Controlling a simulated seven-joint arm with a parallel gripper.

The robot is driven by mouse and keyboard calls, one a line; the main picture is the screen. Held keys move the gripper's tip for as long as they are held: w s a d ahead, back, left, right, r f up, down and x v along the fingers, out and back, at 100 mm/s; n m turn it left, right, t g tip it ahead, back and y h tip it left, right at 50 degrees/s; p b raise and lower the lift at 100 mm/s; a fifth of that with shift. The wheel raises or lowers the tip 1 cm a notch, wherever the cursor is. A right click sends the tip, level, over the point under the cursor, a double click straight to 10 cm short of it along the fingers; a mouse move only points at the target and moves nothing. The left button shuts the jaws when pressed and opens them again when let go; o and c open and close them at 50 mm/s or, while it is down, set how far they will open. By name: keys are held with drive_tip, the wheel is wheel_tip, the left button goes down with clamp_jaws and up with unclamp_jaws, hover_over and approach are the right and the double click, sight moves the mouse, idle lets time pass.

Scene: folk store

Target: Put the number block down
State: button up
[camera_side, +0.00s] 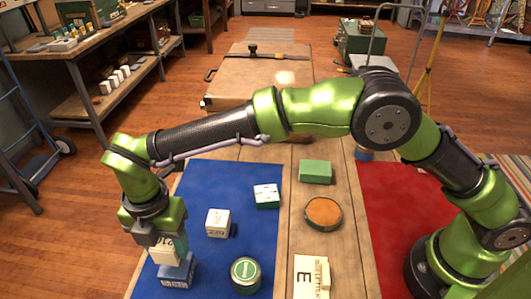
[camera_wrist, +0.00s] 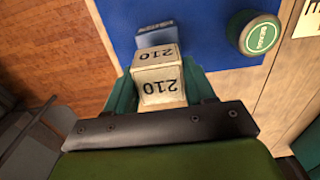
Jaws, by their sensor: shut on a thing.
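The number block, cream-white with "210" on its faces, is between the fingers of my gripper (camera_wrist: 160,76) in the wrist view, where the block (camera_wrist: 160,84) shows clearly. In the side view my gripper (camera_side: 165,243) points down at the lower left, and the number block (camera_side: 163,255) is partly hidden by its fingers. A blue block (camera_side: 177,272) with pale lettering is directly below the number block; it also shows just beyond it in the wrist view (camera_wrist: 155,33). I cannot tell whether the two blocks touch.
On the blue mat (camera_side: 262,165) are a white lettered block (camera_side: 218,222), a white-topped green block (camera_side: 266,196) and a round green tin (camera_side: 245,275). A green block (camera_side: 315,171), an orange-topped round tin (camera_side: 323,213) and an "E" box (camera_side: 311,278) stand between this mat and the red mat (camera_side: 395,210).

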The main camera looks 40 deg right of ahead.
sight(170, 252)
drive_tip(key=shift+f, duration=1.7)
drive_tip(key=shift+f, duration=0.2)
drive_tip(key=o, duration=1)
